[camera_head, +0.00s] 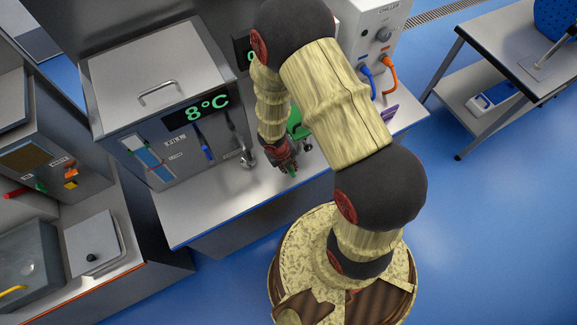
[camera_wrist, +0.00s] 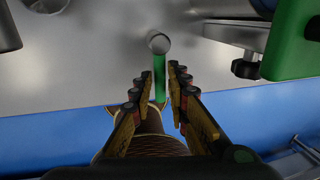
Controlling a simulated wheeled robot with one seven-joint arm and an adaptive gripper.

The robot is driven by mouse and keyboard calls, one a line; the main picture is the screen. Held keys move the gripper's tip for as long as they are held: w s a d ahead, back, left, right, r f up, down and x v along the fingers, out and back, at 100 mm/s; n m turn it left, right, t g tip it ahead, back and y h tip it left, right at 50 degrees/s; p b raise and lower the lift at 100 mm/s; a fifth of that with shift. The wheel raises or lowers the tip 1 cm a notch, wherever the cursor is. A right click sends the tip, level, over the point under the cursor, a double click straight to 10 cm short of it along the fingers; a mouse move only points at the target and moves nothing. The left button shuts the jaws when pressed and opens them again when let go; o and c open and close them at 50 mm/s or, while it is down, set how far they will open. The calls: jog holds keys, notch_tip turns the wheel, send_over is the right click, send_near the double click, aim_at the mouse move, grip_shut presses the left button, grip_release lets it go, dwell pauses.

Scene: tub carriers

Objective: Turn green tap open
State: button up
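In the wrist view a slim green lever (camera_wrist: 159,78), which looks like the green tap's handle, stands between my fingers below a round grey metal end (camera_wrist: 159,42). My gripper (camera_wrist: 158,82) is open around it, with a small gap visible on each side. In the head view my gripper (camera_head: 284,163) is low over the front edge of the steel bench, and a small green tip (camera_head: 293,174) shows just beyond the fingers. My arm hides most of the tap there, so I cannot tell how far it is turned.
A steel tank (camera_head: 155,75) reading 8°C stands left of my gripper, with a blue lever (camera_head: 204,142) and a metal spout (camera_head: 248,158). A green part (camera_wrist: 290,40) with a dark clamp knob is close on the right. A white chiller (camera_head: 375,30) stands behind. Blue floor lies in front.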

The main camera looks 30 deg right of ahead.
jog(key=shift+o, duration=1.4)
notch_tip(320, 180, up, 12)
jog(key=a, duration=0.2)
jog(key=shift+a, duration=0.15)
jog(key=shift+f, duration=0.15)
